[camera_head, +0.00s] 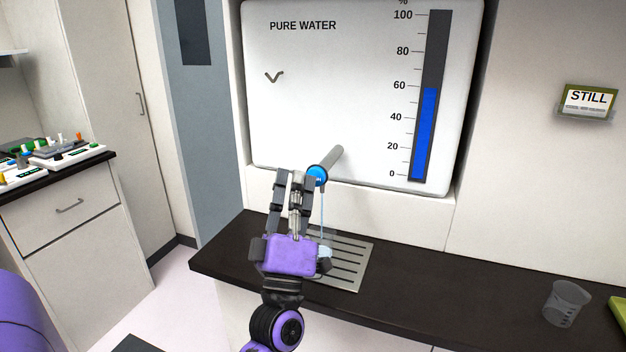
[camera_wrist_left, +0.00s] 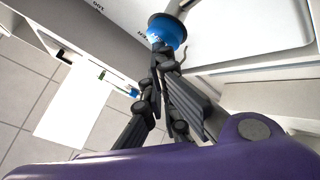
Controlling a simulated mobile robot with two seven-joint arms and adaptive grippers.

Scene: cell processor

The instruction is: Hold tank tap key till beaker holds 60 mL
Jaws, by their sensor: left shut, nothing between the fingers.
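The white tank (camera_head: 330,90) is marked PURE WATER, and its blue level bar (camera_head: 428,130) reads just under 60 on a percent scale. A grey tap with a blue end (camera_head: 318,175) sticks out below it. My left gripper (camera_head: 298,178) is shut and empty, its fingertips at the tap's blue end. In the left wrist view the shut fingertips (camera_wrist_left: 160,50) are up against the blue tap part (camera_wrist_left: 168,30). A thin stream of water (camera_head: 323,213) falls from the tap. A clear beaker (camera_head: 325,252) stands under it, mostly hidden by my gripper, so its fill cannot be read.
A slotted metal drain grate (camera_head: 350,268) is set in the dark counter (camera_head: 420,287). Another clear beaker (camera_head: 565,303) stands at the right, by a green tray edge (camera_head: 620,308). A STILL sign (camera_head: 588,102) is on the wall. The counter between grate and right beaker is clear.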

